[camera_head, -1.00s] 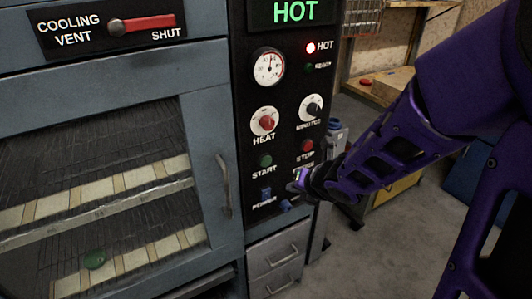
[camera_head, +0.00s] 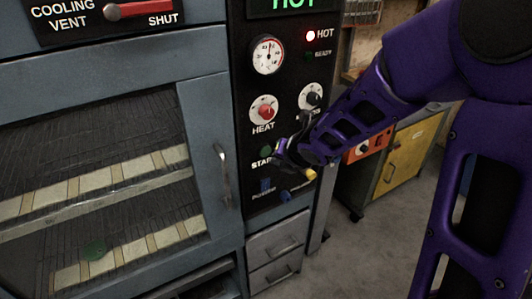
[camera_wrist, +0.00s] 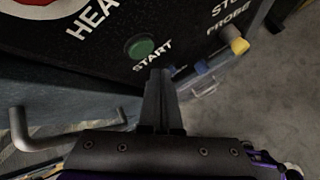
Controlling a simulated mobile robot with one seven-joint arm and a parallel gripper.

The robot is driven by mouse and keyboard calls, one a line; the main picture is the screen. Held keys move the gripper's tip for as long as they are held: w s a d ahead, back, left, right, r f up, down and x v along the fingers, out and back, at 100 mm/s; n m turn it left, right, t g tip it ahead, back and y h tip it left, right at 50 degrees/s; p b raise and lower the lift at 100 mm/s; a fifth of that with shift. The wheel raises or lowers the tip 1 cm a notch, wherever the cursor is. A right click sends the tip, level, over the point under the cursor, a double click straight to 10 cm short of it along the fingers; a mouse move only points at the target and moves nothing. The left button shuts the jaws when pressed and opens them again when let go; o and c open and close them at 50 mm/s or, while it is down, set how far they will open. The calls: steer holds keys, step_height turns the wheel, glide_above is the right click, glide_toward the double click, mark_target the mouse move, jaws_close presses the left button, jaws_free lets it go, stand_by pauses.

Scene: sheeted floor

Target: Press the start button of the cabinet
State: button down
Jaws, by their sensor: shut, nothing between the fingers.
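The cabinet's black control panel (camera_head: 256,95) stands right of its grey-blue door. The green start button (camera_head: 265,152) is on the panel above the START label, just left of my gripper. It shows clearly in the wrist view (camera_wrist: 140,47) as a round green button. My gripper (camera_head: 277,151) is shut and empty, close to the panel by the button. My wrist hides the stop button in the head view.
The heat knob (camera_head: 264,109), gauge (camera_head: 267,55) and blue power switch (camera_head: 265,185) are on the same panel. A yellow-ended probe plug (camera_wrist: 235,42) sticks out to the right. The door handle (camera_head: 223,174) stands out at left. A cart (camera_head: 392,165) stands behind my arm.

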mark_target(267, 156)
steer(key=shift+w+a, duration=0.45)
steer(key=shift+w, duration=0.2)
steer(key=shift+w, duration=0.1)
stand_by(1.6)
steer(key=shift+w+a, duration=0.2)
steer(key=shift+w, duration=0.05)
steer(key=shift+w+a, duration=0.25)
steer(key=shift+w, duration=0.05)
stand_by(0.7)
stand_by(0.3)
steer(key=shift+s+d, duration=0.5)
steer(key=shift+s, duration=0.15)
steer(key=shift+s+d, duration=0.7)
steer(key=shift+s, duration=0.35)
steer(key=shift+s+d, duration=0.7)
steer(key=shift+s, duration=0.3)
steer(key=shift+a, duration=0.15)
